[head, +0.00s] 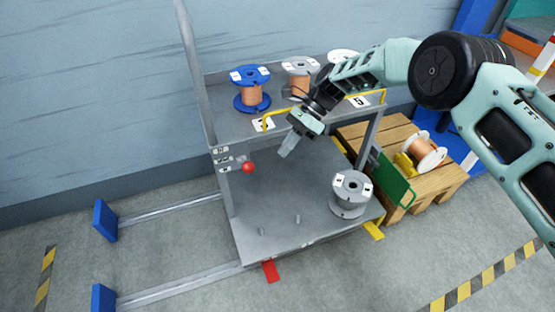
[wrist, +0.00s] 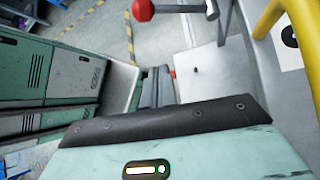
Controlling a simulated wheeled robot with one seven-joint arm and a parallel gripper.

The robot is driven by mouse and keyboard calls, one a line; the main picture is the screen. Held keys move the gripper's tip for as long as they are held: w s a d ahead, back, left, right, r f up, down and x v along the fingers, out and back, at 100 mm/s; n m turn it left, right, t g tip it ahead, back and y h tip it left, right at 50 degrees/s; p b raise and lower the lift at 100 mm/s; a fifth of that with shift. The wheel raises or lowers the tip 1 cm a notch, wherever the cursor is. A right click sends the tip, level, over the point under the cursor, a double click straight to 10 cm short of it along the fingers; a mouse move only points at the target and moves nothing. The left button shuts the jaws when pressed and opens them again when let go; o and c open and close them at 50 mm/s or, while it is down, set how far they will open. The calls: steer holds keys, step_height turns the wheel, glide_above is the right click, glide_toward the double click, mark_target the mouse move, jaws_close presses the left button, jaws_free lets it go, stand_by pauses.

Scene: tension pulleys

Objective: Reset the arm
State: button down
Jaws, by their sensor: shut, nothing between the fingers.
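My arm reaches in from the right in the head view. My gripper (head: 287,148) points down over the grey lower shelf of the cart (head: 270,205), apart from it. It is shut and empty. In the wrist view its fingers (wrist: 156,85) show close together beyond the dark edge of my wrist, with nothing between them. The red ball knob (head: 248,168) is to the left of the gripper in the head view; it also shows at the top of the wrist view (wrist: 143,10).
A blue spool (head: 251,88) and a grey spool (head: 300,80) of copper wire stand on the upper shelf, edged by yellow rails (head: 268,121). A grey spool (head: 348,195) stands lower right. A copper-wound spool (head: 424,151) rests on a wooden pallet (head: 455,180). Floor rails lie left.

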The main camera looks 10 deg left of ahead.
steer(key=shift+w+d+r, duration=0.2)
steer(key=shift+w+r, duration=0.05)
steer(key=shift+w, duration=0.15)
steer(key=s+d+r+n+t+h, duration=0.1)
steer(key=s+d+r+n+h, duration=0.15)
steer(key=s+r+n, duration=0.4)
steer(key=s+d+r+n+t+h, duration=0.1)
steer(key=s+d+r+n+t, duration=0.2)
steer(key=s+r, duration=0.6)
steer(key=s+d+r+n+t+h, duration=0.2)
steer(key=s+d+r+n+t, duration=0.15)
steer(key=s+d+n, duration=1)
steer(key=s+d+r+m+p, duration=0.1)
steer(key=r+p, duration=0.8)
steer(key=r, duration=0.1)
steer(key=s+d+r+m+p, duration=0.1)
steer(key=s+d+r+p, duration=0.1)
steer(key=r+p, duration=0.7)
steer(key=shift+r+g+p, duration=0.35)
steer(key=shift+r+p, duration=0.05)
steer(key=shift+p, duration=0.35)
